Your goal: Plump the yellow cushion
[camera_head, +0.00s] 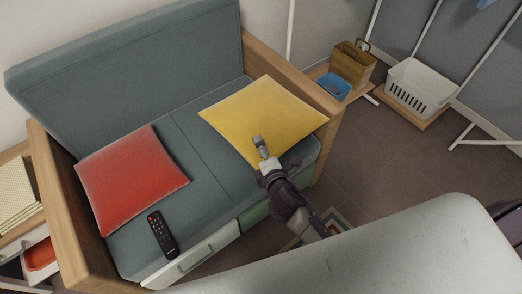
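The yellow cushion (272,112) lies on the right part of the grey-blue sofa seat, against the right wooden armrest. My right gripper (258,141) is over the cushion's front part, its fingers pointing away from me. I cannot tell whether it touches the cushion, nor whether its fingers are open or shut. The gripper and wrist hide a little of the cushion's front edge. My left gripper is not in view.
A red cushion (130,177) and a black remote (162,235) lie on the sofa's left part. The wooden armrest (292,72) rises beside the yellow cushion.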

